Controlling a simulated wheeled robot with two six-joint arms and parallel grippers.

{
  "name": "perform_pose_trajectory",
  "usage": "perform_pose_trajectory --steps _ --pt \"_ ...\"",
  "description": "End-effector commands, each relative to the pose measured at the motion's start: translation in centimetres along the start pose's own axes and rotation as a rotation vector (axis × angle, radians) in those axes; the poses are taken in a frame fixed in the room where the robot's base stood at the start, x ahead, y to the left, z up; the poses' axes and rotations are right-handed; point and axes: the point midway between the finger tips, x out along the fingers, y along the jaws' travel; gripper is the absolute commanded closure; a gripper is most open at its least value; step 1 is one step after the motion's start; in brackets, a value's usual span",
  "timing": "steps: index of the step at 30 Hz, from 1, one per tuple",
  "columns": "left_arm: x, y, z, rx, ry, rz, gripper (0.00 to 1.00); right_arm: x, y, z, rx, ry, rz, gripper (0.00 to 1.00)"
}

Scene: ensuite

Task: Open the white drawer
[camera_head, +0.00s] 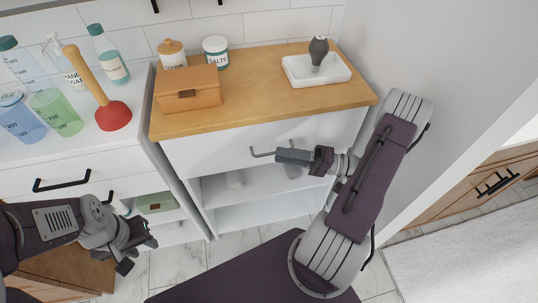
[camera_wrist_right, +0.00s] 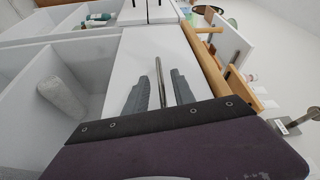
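The white drawer (camera_head: 210,150) is under the wooden top of the middle cabinet, and its front looks closed in the head view. Its grey bar handle (camera_head: 261,153) sticks out from the front. My right gripper (camera_head: 292,156) is at this handle. In the right wrist view, the handle bar (camera_wrist_right: 160,78) lies between the two dark fingers of the right gripper (camera_wrist_right: 161,90), which stand apart with a visible gap. My left gripper (camera_head: 139,252) is low at the left, away from the drawer, with its fingers apart and nothing between them.
A brown box (camera_head: 188,90), jars and a white tray (camera_head: 316,70) stand on the wooden top. Open shelves (camera_head: 260,190) lie below the drawer. The left cabinet has another white drawer with a black handle (camera_head: 62,182). A grey wall (camera_head: 400,50) is close on the right.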

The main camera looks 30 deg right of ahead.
Motion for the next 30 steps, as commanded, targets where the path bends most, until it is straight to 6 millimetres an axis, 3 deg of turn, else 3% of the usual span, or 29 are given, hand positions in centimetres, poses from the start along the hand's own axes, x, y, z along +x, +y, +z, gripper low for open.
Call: perform_pose_trajectory --steps 6,16,17,20,30 --pt "0.4 0.0 0.1 0.000 0.000 0.000 0.64 3.7 0.0 0.1 0.001 -0.004 -0.001 0.69" --pt "0.4 0.0 0.1 0.000 0.000 0.000 0.64 4.5 0.0 0.1 0.001 -0.001 0.001 0.69" --pt "0.4 0.0 0.1 0.000 0.000 0.000 0.64 4.5 0.0 0.1 0.001 -0.001 0.001 0.72" --pt "0.4 0.0 0.1 0.000 0.000 0.000 0.64 4.5 0.0 0.1 0.001 -0.002 0.001 1.00" --pt "0.4 0.0 0.1 0.000 0.000 0.000 0.64 4.5 0.0 0.1 0.002 -0.002 0.001 1.00"
